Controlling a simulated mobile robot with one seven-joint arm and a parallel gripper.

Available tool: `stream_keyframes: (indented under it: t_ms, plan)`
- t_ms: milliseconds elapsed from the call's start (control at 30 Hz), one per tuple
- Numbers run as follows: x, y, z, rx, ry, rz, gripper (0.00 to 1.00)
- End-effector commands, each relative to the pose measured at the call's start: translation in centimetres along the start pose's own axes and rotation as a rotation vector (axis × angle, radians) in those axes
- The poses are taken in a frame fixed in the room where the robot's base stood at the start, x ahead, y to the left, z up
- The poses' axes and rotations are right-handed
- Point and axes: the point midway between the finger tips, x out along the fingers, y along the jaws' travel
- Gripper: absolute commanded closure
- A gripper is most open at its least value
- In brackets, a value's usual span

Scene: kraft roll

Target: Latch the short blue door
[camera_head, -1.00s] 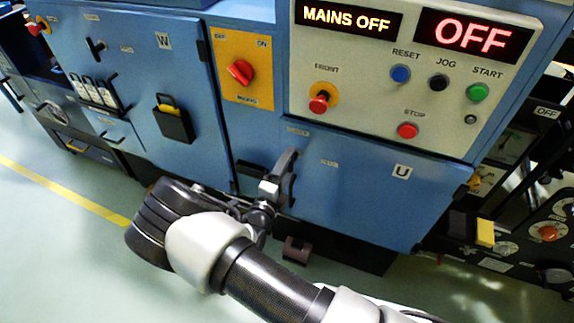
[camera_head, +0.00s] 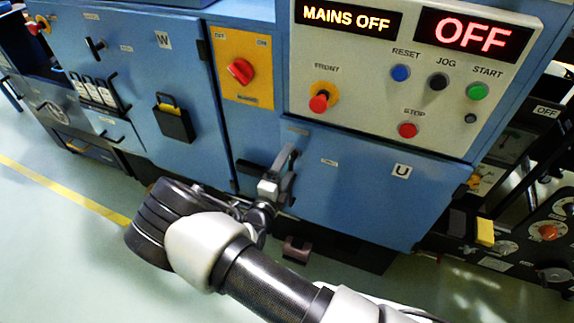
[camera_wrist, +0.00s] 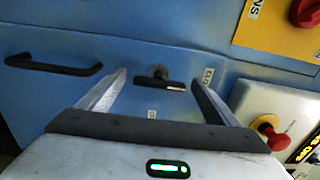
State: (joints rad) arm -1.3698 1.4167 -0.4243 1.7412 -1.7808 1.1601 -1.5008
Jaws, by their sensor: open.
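The short blue door (camera_head: 370,195), marked U, sits under the control panel and looks flush with the cabinet front. In the wrist view a dark T-shaped latch handle (camera_wrist: 160,80) stands on the blue face, its bar running roughly across the picture. My gripper (camera_wrist: 159,77) is open, with one finger on each side of the handle; I cannot tell whether either touches it. In the head view my gripper (camera_head: 281,172) is at the door's left part and hides the latch. A black bar handle (camera_wrist: 52,65) is left of the fingers in the wrist view.
The control panel (camera_head: 385,95) with buttons and a red front stop knob (camera_head: 319,102) is just above. A yellow plate with a red rotary switch (camera_head: 240,72) is above left. A tall blue door marked W (camera_head: 140,80) stands left. Floor in front is open.

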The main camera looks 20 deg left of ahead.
Motion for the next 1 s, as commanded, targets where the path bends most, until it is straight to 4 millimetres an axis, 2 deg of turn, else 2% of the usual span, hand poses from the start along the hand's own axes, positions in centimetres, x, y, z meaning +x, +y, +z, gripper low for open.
stream_keyframes:
  t_ms: [167,267,700,833,1000]
  plan:
    - [-1.2,0.0,0.1,0.0,-0.002,0.001,0.16]
    - [-3.0,-0.1,0.1,0.0,-0.003,0.001,0.16]
    - [-13.5,0.0,0.1,0.0,-0.003,0.002,0.16]
    - [-15.7,0.0,0.1,0.0,-0.002,0.001,0.16]
    - [-17.1,0.0,0.0,0.0,-0.001,0.0,0.16]
